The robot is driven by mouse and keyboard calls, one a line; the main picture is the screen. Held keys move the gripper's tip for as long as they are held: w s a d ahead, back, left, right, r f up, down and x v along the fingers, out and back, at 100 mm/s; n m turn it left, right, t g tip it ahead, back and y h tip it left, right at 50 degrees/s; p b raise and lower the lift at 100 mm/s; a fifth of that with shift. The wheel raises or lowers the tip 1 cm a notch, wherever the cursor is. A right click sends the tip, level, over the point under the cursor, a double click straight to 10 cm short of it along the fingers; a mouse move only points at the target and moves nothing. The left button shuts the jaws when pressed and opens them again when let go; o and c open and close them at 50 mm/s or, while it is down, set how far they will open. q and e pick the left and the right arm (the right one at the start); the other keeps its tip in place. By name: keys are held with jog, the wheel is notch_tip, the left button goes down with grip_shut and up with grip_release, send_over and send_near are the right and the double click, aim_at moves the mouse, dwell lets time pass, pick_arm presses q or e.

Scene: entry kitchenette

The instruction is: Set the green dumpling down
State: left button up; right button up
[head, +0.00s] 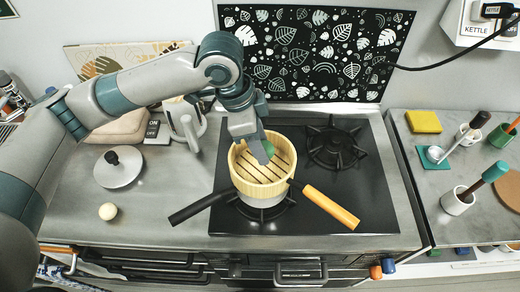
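The green dumpling (268,148) shows as a small green patch at the fingers of my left gripper (262,150). The gripper appears shut on it, and the fingers hide part of it. Both are over the back part of a round wooden steamer basket (240,180) with a slatted floor. I cannot tell whether the dumpling touches the slats. The visible slats are bare. My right gripper is not in view.
The basket sits over a front burner on the black hob (370,200), with a black handle (200,206) and an orange handle (330,207) sticking out. A lid (118,172), a pale ball (107,211) and a white kettle (185,122) are left. The right burner (335,148) is empty.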

pick_arm(q)
notch_tip(320, 180, down, 3)
jog(key=shift+r+p, duration=0.1)
jog(key=shift+p, duration=0.55)
jog(key=shift+f, duration=0.3)
jog(key=shift+f, duration=0.6)
jog(key=o, duration=1.1)
jog(key=shift+c, duration=0.2)
jog(key=shift+r, duration=0.1)
